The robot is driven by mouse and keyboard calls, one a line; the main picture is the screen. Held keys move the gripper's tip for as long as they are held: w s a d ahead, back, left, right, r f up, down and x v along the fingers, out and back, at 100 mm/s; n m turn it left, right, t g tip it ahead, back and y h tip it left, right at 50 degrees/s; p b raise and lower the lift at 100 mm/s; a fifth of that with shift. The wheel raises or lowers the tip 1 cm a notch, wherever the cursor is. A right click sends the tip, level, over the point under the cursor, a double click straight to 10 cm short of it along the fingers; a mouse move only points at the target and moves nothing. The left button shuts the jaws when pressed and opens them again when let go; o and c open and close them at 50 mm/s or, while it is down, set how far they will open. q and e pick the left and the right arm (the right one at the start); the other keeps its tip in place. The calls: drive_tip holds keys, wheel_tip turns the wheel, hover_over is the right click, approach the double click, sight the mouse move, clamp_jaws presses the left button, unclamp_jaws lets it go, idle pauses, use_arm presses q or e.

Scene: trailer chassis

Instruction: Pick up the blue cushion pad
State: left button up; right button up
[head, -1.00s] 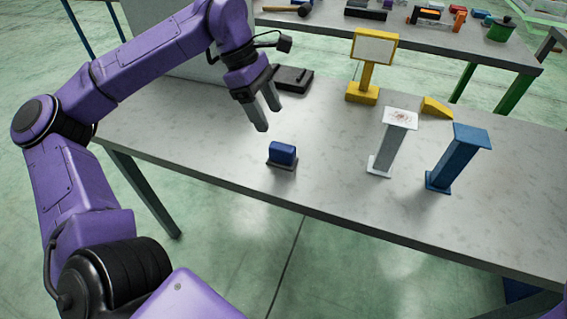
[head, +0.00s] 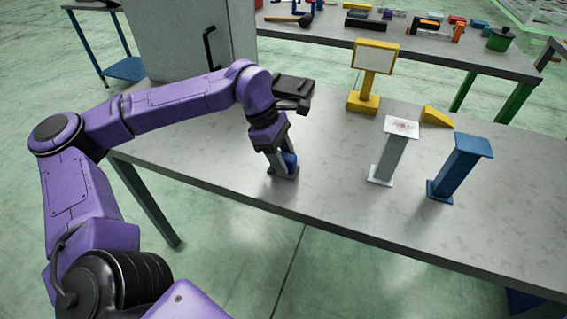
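The blue cushion pad (head: 290,161) sits on a small dark base on the grey table, near its front edge. My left gripper (head: 282,164) points down right at the pad, with its fingers in front of and around it. The fingers hide much of the pad. The fingers look apart, but I cannot tell whether they touch the pad. My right gripper is not in view.
On the grey table (head: 335,190), a white stand (head: 391,155), a blue stand (head: 456,170), a yellow sign stand (head: 364,98) and a yellow wedge (head: 437,117) stand to the right. A black flat object (head: 291,88) lies behind my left gripper. A cabinet (head: 180,40) stands at the back left.

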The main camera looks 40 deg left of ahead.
sight(289, 157)
use_arm(q)
drive_tip(key=c, duration=0.7)
drive_tip(key=shift+o, duration=0.2)
drive_tip(key=shift+r, duration=0.1)
drive_tip(key=shift+r, duration=0.35)
wheel_tip(289, 157, up, 3)
drive_tip(key=shift+f, duration=0.1)
drive_tip(key=s+d+r+b, duration=0.1)
drive_tip(key=s+d+r, duration=0.1)
drive_tip(key=s+r, duration=0.2)
drive_tip(key=s+d+r+b, duration=0.1)
drive_tip(key=s+d+r, duration=0.2)
drive_tip(key=s, duration=0.6)
wheel_tip(289, 157, up, 2)
drive_tip(key=shift+d+r, duration=0.2)
drive_tip(key=shift+d, duration=0.05)
